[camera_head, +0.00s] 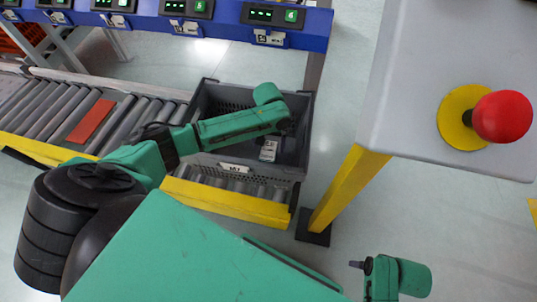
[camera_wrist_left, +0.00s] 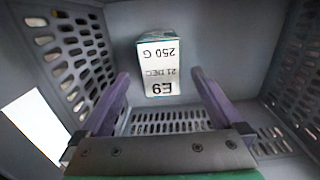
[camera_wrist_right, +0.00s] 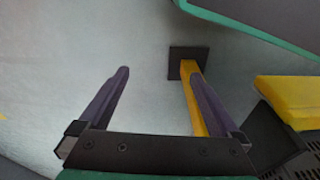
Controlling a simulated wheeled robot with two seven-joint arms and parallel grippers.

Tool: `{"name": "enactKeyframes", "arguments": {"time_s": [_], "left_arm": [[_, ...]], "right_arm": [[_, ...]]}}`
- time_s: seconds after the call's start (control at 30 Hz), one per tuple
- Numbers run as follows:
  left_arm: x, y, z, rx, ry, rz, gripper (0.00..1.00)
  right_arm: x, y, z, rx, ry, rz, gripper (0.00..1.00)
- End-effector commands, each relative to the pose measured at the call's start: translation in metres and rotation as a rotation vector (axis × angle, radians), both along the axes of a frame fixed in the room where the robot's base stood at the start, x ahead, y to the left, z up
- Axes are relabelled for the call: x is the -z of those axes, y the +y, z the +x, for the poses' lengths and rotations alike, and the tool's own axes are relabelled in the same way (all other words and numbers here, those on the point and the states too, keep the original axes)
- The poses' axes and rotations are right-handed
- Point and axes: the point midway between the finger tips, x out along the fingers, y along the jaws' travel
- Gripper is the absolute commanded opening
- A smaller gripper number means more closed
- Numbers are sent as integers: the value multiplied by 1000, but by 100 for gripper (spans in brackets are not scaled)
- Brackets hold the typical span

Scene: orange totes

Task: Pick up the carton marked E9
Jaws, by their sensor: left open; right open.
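The carton marked E9 (camera_wrist_left: 160,65) is a small white box with a teal edge and the print "E9", "21 DEC" and "250 G". It lies inside the grey tote (camera_head: 245,170), and it also shows in the head view (camera_head: 268,150). My left gripper (camera_wrist_left: 162,80) is open inside the tote, its two purple fingers on either side of the carton's near end, with gaps to both sides. The fingers do not appear to touch the carton.
The tote sits at the end of a roller conveyor (camera_head: 60,110) with a yellow edge. A blue rail (camera_head: 230,25) with numbered displays runs behind. A grey stand (camera_head: 420,80) with a red button (camera_head: 502,116) and yellow leg (camera_head: 347,188) stands right.

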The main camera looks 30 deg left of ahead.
Motion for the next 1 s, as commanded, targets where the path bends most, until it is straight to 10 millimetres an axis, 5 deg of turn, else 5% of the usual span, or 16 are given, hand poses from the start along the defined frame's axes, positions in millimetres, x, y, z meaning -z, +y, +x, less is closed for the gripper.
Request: {"name": "enactKeyframes", "arguments": {"time_s": [0.13,0.4,0.67,1.0], "left_arm": [[27,1,0,0,2,2,100],[30,1,0,1,-1,1,100],[29,1,0,1,-1,1,4],[27,1,0,1,-2,2,0]], "right_arm": [[-23,4,2,-7,-9,12,98],[-34,5,1,-10,-7,14,98],[-33,5,2,-10,-8,14,98],[-34,5,2,-9,-8,13,98]]}}
